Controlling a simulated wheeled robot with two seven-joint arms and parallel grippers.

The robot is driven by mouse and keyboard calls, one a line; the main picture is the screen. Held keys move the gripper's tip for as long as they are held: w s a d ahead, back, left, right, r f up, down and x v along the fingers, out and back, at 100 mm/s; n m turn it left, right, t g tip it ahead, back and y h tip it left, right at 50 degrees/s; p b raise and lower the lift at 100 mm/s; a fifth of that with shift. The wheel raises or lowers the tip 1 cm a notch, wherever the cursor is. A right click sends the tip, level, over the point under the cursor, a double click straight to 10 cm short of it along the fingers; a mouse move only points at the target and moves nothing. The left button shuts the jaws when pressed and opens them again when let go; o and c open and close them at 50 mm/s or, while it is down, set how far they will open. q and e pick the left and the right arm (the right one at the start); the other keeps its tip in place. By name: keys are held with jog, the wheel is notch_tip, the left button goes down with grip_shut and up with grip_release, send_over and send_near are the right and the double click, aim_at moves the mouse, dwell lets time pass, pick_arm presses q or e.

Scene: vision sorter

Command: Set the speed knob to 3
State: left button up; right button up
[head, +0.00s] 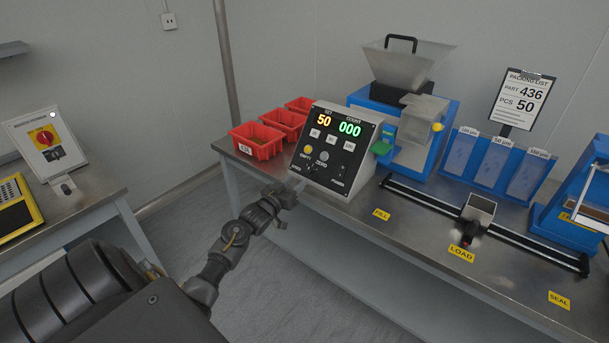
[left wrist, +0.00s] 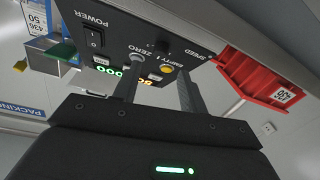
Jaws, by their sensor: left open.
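The control box (head: 367,128) stands on the steel bench, its display showing SET 50 and COUNT 000. The dark speed knob (left wrist: 161,47) shows in the left wrist view, near the SPEED label on the panel; its setting is too small to read. My left gripper (head: 298,183) is at the lower left of the box's front. In the left wrist view the left gripper (left wrist: 158,75) is open and empty, its fingers apart and pointing at the panel, one either side of the knob's direction. I cannot tell whether they touch it. My right gripper is out of view.
The panel also has a power switch (left wrist: 95,38) and a yellow EMPTY lamp (left wrist: 167,69). Red bins (head: 256,141) stand left of the box. A blue hopper machine (head: 447,110) stands to its right, with a rail (head: 425,203) along the bench.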

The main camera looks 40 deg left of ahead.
aim_at(308, 171)
pick_arm(q)
jog(key=w, duration=0.6)
jog(key=shift+a, duration=0.3)
grip_shut()
